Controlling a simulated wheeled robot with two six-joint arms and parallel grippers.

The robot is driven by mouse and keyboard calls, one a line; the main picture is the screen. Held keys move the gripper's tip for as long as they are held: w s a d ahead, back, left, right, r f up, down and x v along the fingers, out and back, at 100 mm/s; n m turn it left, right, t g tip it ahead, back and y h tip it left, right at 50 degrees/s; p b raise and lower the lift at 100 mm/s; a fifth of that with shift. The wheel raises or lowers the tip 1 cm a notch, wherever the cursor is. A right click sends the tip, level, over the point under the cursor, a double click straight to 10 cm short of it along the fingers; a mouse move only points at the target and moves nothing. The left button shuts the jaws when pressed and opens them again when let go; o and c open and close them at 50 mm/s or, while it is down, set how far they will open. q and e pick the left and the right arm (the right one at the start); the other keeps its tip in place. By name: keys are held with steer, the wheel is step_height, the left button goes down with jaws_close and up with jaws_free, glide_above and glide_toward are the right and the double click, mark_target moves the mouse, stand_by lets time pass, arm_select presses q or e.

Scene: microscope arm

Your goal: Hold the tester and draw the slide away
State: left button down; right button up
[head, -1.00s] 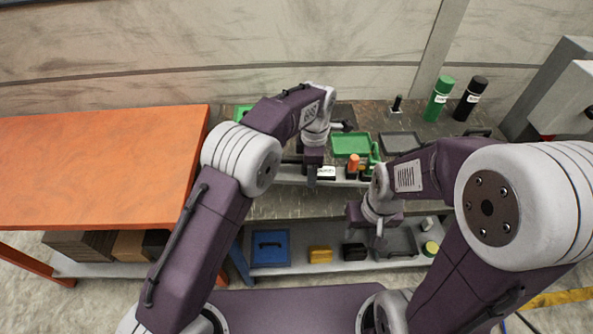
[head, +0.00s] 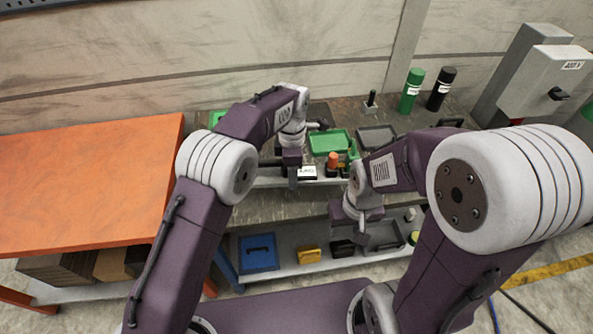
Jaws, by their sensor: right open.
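A small white labelled block (head: 307,172) sits at the front edge of the bench top. I cannot tell whether it is the tester. My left gripper (head: 293,183) points down just left of it, and its finger opening is too small to read. An upright piece with an orange-red top (head: 333,159) stands to the right, beside a green upright part (head: 352,151). I cannot make out the slide. My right gripper (head: 363,232) is open and points down in front of the bench edge, apart from these objects. My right forearm hides part of the bench.
A green tray (head: 328,141) and a grey tray (head: 377,138) lie on the bench top. Green (head: 411,91) and black (head: 440,90) canisters stand behind. The lower shelf holds a blue bin (head: 258,252) and a yellow box (head: 309,255). An orange table (head: 90,185) is at left.

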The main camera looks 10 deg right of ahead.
mark_target(279, 170)
arm_select(q)
steer(key=shift+w+a+f+b, duration=0.25)
steer(key=shift+w+a+f, duration=0.25)
steer(key=shift+a+f, duration=0.4)
steer(key=shift+w+a+f+b, duration=0.2)
steer(key=shift+w+a+f, duration=0.3)
steer(key=shift+a+f, duration=0.3)
steer(key=shift+w+a+f+b, duration=0.15)
steer(key=shift+w+a+f, duration=0.35)
steer(key=shift+a+f, duration=0.35)
steer(key=shift+w+a+f+b, duration=0.1)
steer(key=shift+w+a+f, duration=0.35)
steer(key=shift+a+f, duration=0.4)
steer(key=shift+w+a+f+b, duration=0.15)
steer(key=shift+w+a+f, duration=0.35)
steer(key=shift+a+f, duration=0.3)
steer(key=shift+a+r, duration=0.1)
steer(key=shift+r, duration=0.05)
steer(key=shift+s+f, duration=0.1)
steer(key=shift+f, duration=0.55)
